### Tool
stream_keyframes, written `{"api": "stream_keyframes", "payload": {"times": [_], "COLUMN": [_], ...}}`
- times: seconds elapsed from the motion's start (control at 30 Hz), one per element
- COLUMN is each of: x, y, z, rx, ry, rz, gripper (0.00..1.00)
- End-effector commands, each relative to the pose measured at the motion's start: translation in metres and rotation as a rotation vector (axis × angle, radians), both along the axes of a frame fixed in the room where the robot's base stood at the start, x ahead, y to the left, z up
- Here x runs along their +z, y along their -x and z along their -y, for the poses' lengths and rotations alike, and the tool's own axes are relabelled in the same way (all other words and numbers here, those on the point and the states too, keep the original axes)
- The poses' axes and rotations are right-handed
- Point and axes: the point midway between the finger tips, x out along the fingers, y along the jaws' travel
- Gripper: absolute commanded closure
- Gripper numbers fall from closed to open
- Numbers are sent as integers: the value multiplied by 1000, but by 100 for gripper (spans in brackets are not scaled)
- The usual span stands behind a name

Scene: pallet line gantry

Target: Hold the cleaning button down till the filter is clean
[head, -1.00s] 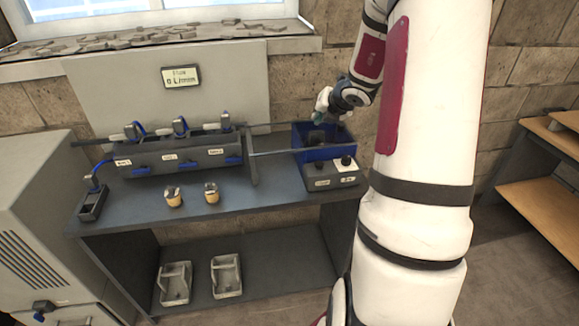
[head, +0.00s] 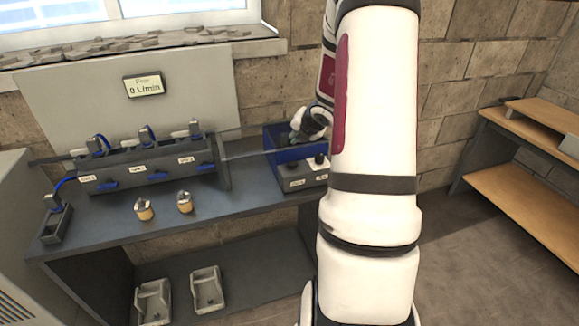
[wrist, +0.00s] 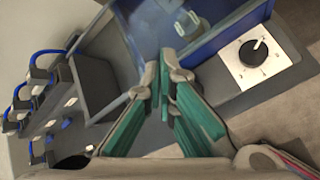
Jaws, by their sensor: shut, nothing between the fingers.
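A blue open tank (head: 283,137) stands at the right end of the bench and also shows in the wrist view (wrist: 228,28). A grey control box (head: 292,178) with a pale top sits at its front, bearing two dark round controls. In the wrist view one is a black rotary knob (wrist: 258,54) on a white plate. I cannot tell which control is the cleaning button; the other is hidden in the wrist view. My gripper (head: 297,134) is shut and empty over the tank; its teal fingers show in the wrist view (wrist: 164,82). I cannot identify the filter.
A display (head: 144,86) reads 0 L/min. A grey manifold (head: 150,170) with blue levers and hoses stands left of the tank, joined by rails. Two small tan-based parts (head: 184,202) lie on the bench (head: 235,208). Wooden shelves (head: 525,190) are at right.

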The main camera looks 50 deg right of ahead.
Motion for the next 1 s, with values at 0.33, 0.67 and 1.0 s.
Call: {"api": "stream_keyframes", "payload": {"times": [0.33,0.67,1.0], "x": [-47,-60,-60], "y": [-2,0,0], "z": [0,0,0], "rx": [1,1,1], "ry": [1,1,1], "rz": [-1,0,0], "gripper": [100,100,100]}}
